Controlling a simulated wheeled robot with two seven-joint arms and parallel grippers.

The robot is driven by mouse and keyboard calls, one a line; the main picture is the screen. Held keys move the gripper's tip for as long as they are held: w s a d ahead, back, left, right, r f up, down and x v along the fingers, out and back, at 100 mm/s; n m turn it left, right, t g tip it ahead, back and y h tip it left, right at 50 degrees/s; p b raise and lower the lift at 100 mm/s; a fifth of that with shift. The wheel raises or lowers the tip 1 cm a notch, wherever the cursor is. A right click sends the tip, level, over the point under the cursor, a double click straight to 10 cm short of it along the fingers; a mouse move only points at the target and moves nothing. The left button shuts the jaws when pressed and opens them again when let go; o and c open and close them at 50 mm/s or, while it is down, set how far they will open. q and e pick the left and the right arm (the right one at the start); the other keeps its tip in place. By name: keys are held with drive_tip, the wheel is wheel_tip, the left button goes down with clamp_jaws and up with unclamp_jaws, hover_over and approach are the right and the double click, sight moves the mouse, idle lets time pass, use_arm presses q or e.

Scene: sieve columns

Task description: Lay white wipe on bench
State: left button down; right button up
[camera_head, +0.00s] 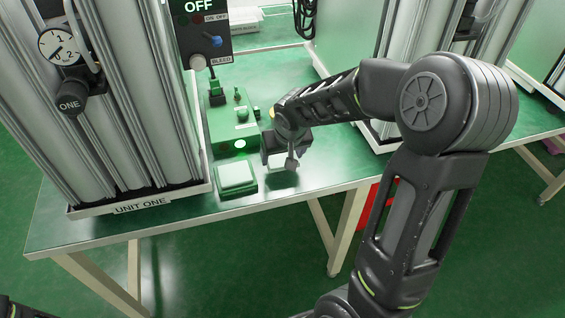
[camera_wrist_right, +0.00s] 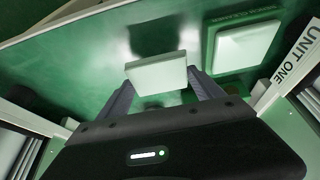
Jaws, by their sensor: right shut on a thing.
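My right gripper (camera_head: 287,163) is over the green bench (camera_head: 315,172), near its front edge. It is shut on a white wipe (camera_wrist_right: 157,74), a flat square held between the two fingertips in the right wrist view. My left gripper is not in view.
A green box with knobs (camera_head: 231,127) stands behind the tray. The tall column unit with the label UNIT ONE (camera_head: 140,203) stands to the left. Another column unit (camera_head: 413,40) stands behind my right arm. Bare bench lies right of the gripper.

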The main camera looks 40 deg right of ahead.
sight(283, 160)
drive_tip(key=shift+f, duration=1.7)
drive_tip(key=shift+f, duration=0.1)
drive_tip(key=shift+f+b, duration=0.1)
drive_tip(key=shift+b, duration=0.3)
drive_tip(key=o, duration=1.5)
drive_tip(key=shift+c, duration=0.2)
drive_tip(key=shift+r+p, duration=0.35)
drive_tip(key=shift+p, duration=0.05)
drive_tip(key=v, duration=1.1)
drive_tip(key=shift+r, duration=0.35)
drive_tip(key=shift+s+a, duration=0.15)
